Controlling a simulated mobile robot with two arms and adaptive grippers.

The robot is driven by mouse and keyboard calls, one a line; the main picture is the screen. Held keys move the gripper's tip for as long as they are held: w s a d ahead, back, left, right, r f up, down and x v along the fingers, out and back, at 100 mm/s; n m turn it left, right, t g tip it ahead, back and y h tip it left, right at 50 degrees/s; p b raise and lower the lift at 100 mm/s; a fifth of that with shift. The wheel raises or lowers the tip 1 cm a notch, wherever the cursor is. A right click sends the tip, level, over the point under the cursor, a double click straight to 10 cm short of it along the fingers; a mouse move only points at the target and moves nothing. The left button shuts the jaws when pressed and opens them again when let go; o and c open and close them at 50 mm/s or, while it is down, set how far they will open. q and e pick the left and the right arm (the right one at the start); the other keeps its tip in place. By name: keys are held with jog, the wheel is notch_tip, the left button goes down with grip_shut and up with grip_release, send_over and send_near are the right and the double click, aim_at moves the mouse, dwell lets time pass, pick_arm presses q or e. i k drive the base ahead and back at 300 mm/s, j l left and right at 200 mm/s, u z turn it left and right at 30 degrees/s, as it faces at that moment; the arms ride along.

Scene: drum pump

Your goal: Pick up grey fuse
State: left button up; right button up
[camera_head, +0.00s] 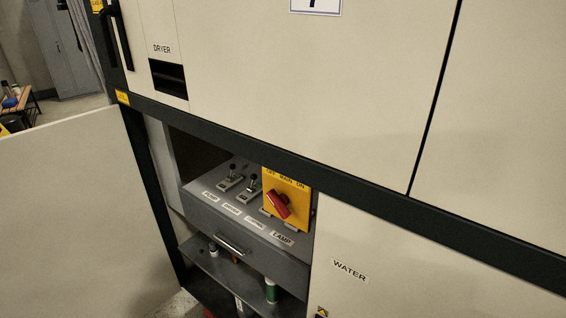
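Several small cylinder-shaped parts stand on a grey shelf (226,268) inside the open lower bay of the cabinet. A small pale grey-white one (213,249) is at the left of the shelf; it may be the grey fuse, but it is too small to be sure. A red one (235,259) is partly hidden under the drawer handle, and a green one with a pale top (271,291) is at the right. Another pale piece (239,305) shows lower down, cut by the frame's bottom edge. Neither of my grippers is in view.
Above the shelf is a grey control panel (205,207) with a handle (231,244), two levers and a red rotary switch (278,204) on a yellow plate. An open cabinet door (80,215) stands at left. A closed WATER panel (400,255) is at right.

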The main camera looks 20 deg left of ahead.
aim_at(213, 246)
jog(key=j+z, duration=0.15)
jog(key=j, duration=0.5)
jog(key=j+z, duration=0.15)
jog(key=j, duration=0.45)
jog(key=k+j+z, duration=0.15)
jog(key=j, duration=0.45)
